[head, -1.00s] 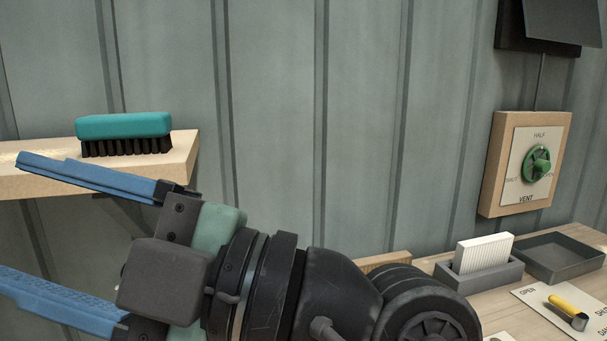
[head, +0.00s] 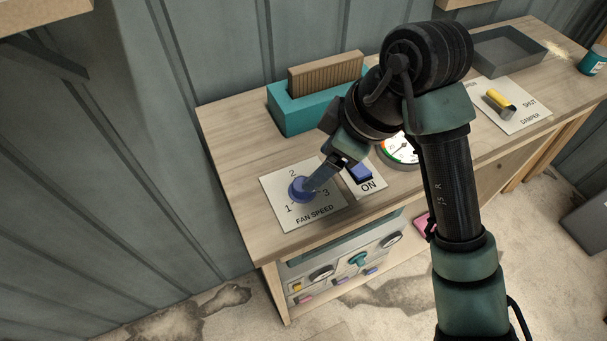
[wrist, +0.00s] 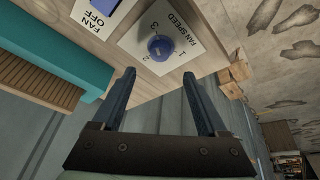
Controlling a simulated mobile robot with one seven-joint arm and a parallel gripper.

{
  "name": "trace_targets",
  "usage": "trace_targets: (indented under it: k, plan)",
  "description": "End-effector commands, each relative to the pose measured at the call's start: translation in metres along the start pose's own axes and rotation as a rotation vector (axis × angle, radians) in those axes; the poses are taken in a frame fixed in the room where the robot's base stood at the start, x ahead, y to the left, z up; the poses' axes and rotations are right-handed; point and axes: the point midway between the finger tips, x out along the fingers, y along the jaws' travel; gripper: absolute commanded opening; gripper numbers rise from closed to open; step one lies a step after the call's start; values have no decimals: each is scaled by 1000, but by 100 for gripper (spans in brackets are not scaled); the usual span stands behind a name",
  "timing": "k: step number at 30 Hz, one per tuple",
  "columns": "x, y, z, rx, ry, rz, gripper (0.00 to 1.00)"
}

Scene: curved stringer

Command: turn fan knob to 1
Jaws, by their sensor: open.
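The round blue fan knob (head: 299,190) sits on a white FAN SPEED plate (head: 278,210) marked 1, 2 and 3, on the wooden bench near its left end. My gripper (head: 314,182) reaches down over the plate, and its fingertips overlap the knob's edge in the head view. In the wrist view the fingers (wrist: 158,73) are open and apart, with nothing between them. The knob (wrist: 160,47) lies beyond the fingertips there, in line with the gap. I cannot tell which number the knob points to.
A blue switch (head: 360,172) on the plate marked ON sits just right of the knob. A teal holder (head: 290,110) with a ribbed brown block stands behind. A round gauge (head: 401,149) and a damper plate with a yellow handle (head: 497,99) are farther right.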

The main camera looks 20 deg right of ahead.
Motion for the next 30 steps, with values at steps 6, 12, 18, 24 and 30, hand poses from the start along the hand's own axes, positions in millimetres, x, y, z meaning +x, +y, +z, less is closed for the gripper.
trace_targets:
  k: [6,12,18,24,30]
  plan:
    - [48,-2,0,-3,2,-6,76]
    - [72,-2,0,-1,0,-5,76]
    - [85,-1,0,-2,0,-2,76]
    - [87,0,0,-2,0,0,76]
    - [86,0,0,-2,1,-1,56]
